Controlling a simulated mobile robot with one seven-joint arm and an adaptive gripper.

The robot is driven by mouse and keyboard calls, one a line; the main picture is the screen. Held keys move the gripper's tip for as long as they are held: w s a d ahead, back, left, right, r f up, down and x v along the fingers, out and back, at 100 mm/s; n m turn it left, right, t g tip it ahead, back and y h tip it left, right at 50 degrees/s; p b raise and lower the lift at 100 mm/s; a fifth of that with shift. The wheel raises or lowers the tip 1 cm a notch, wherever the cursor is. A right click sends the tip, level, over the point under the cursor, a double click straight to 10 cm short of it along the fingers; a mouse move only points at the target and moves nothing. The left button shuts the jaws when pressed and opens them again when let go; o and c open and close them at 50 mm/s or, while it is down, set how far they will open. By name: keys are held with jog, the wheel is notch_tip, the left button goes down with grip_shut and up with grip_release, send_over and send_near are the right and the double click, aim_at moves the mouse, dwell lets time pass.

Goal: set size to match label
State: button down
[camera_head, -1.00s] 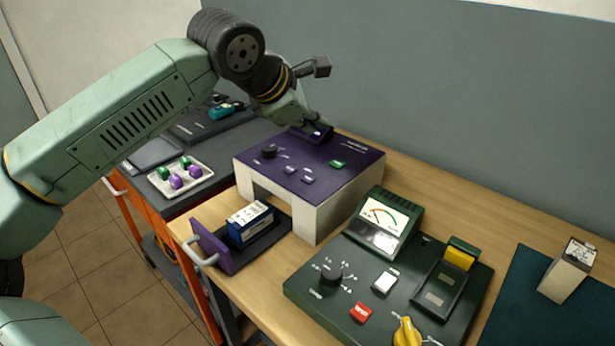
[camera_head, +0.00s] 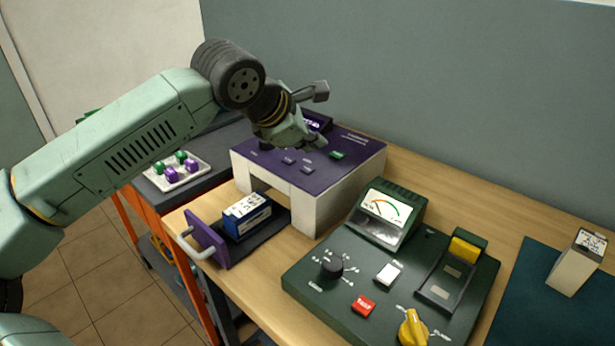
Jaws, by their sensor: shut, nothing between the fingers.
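My gripper (camera_head: 314,145) is shut and empty above the purple-topped charger box (camera_head: 345,153), near its green button (camera_head: 337,155). I cannot tell whether it touches the top. A small lit display (camera_head: 314,123) at the back of the box is partly hidden by the gripper. The box's black knob (camera_head: 264,147) is mostly hidden behind my wrist. Two small purple-grey buttons (camera_head: 307,169) sit on the top. A blue battery (camera_head: 246,216) with a white label lies in the pulled-out drawer (camera_head: 207,243); the label's print is too small to read.
A green tester (camera_head: 320,284) with a black dial (camera_head: 331,266), gauge (camera_head: 385,209), red button (camera_head: 363,306) and yellow knob (camera_head: 413,329) stands in front. A cream block battery (camera_head: 577,263) stands on a dark mat (camera_head: 530,290). A tray (camera_head: 150,180) holds green and purple cells.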

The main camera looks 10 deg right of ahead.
aim_at(310, 170)
jog(key=shift+f+b, duration=0.7)
jog(key=shift+f, duration=0.5)
dwell(0.5)
jog(key=shift+f+b, duration=0.45)
jog(key=shift+b, duration=0.2)
jog(key=shift+f+b, duration=0.35)
jog(key=shift+b, duration=0.1)
dwell(0.4)
jog(key=shift+r, duration=0.15)
jog(key=shift+r+p, duration=0.3)
jog(key=shift+r, duration=0.35)
jog(key=shift+r+p, duration=1.45)
jog(key=shift+r, duration=1.1)
